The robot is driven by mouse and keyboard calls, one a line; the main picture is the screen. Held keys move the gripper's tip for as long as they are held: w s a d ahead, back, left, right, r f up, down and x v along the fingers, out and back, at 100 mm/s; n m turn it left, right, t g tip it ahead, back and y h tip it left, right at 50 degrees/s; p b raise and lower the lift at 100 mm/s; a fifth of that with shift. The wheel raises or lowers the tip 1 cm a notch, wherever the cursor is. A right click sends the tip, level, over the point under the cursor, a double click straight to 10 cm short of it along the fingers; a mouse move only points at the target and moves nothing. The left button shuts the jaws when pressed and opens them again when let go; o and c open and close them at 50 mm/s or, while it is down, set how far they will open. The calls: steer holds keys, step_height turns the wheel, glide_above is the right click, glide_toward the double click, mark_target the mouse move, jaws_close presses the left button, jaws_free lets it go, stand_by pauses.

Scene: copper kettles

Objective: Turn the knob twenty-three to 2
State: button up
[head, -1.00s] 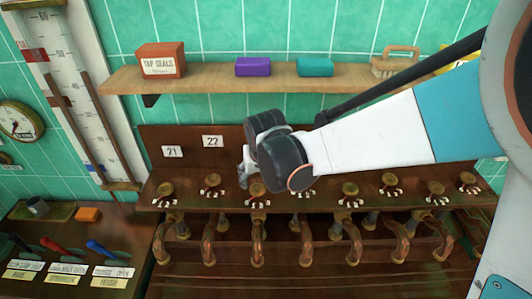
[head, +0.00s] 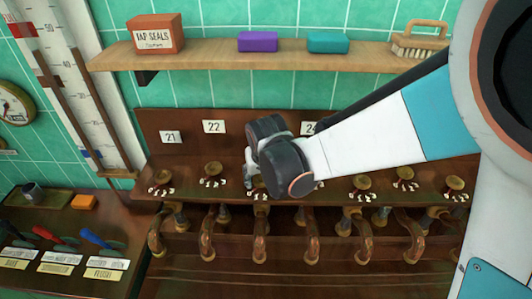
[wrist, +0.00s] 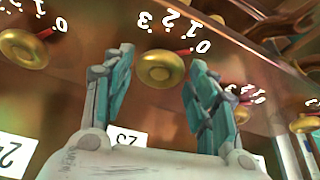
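In the wrist view a round brass knob (wrist: 161,69) shows between my gripper's fingertips (wrist: 158,72). Its dial reads 0, 1, 2 and 3, and its red pointer is at the 0. A partly covered card, seemingly upside-down 23 (wrist: 127,137), lies behind the gripper. The two teal-grey fingers are spread apart, one on each side of the knob; contact is not visible. In the head view my gripper (head: 248,178) reaches down at the knob between cards 22 and 24, and the wrist hides card 23. Only the lower part of that dial (head: 260,196) shows there.
Copper pipes (head: 207,235) hang below the ledge. A wooden shelf (head: 210,57) with boxes is above. Levers (head: 95,238) are at the lower left.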

steer(key=c, duration=0.5)
steer(key=shift+o, duration=0.2)
steer(key=shift+n, duration=0.3)
steer(key=n, duration=0.1)
steer(key=n+y+b, duration=0.1)
steer(key=n, duration=0.1)
steer(key=n+g+b, duration=0.1)
steer(key=n, duration=0.1)
steer(key=shift+w+d+y, duration=0.1)
steer(key=shift+d+y, duration=0.15)
steer(key=shift+y, duration=0.15)
steer(key=n+g, duration=0.1)
steer(key=n, duration=0.2)
steer(key=n+g+y+b, duration=0.1)
steer(key=n, duration=0.2)
steer(key=shift+w, duration=0.15)
steer(key=shift+n, duration=0.3)
steer(key=o, duration=1.1)
steer(key=shift+c, duration=0.2)
steer(key=shift+d+r, duration=0.1)
